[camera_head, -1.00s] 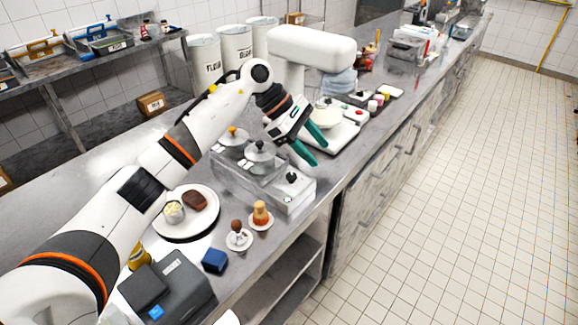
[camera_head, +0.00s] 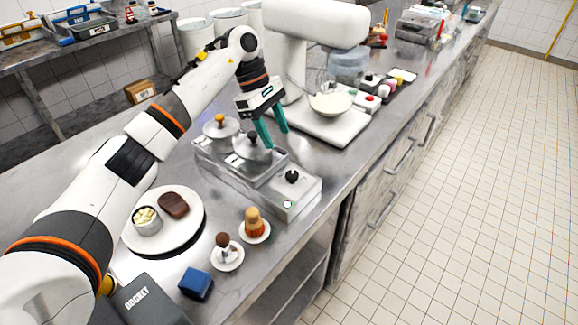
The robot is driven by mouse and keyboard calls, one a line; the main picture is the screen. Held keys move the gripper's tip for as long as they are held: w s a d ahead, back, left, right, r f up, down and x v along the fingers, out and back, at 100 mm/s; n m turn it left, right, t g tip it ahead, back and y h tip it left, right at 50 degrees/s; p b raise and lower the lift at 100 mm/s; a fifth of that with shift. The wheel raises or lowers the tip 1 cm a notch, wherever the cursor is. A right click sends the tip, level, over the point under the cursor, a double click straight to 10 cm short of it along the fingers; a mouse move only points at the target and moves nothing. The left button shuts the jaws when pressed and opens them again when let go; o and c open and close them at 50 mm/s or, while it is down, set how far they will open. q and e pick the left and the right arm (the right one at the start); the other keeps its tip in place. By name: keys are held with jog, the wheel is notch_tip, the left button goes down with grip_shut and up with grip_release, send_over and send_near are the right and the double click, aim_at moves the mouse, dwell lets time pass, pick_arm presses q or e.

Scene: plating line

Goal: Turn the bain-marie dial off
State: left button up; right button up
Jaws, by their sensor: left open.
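The bain-marie (camera_head: 235,172) is a steel box on the counter with two lidded pots, one with an orange knob (camera_head: 219,119) and one with a black knob (camera_head: 252,138). Its black dial (camera_head: 292,176) sits on top of the front-right end, near a small green mark (camera_head: 287,204). I cannot tell the dial's setting. My left gripper (camera_head: 273,138) has green fingers, is open and empty, and points down beside the black-knobbed lid, behind the dial and apart from it. My right gripper is not in view.
A white stand mixer (camera_head: 318,22) with a bowl (camera_head: 330,103) stands behind the gripper. A plate (camera_head: 190,232) with food, two small saucers with tools and a blue block (camera_head: 196,284) lie in front. The floor at right is clear.

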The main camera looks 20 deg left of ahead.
aim_at(292, 173)
pick_arm(q)
jog(key=p+x, duration=0.3)
jog(key=x, duration=0.6)
jog(key=shift+s+d+r, duration=0.1)
jog(key=shift+s+d, duration=0.05)
jog(key=shift+s+d+f, duration=0.1)
jog(key=shift+d+f, duration=0.1)
jog(key=shift+f, duration=0.4)
jog(key=c, duration=1)
jog(key=shift+o, duration=0.2)
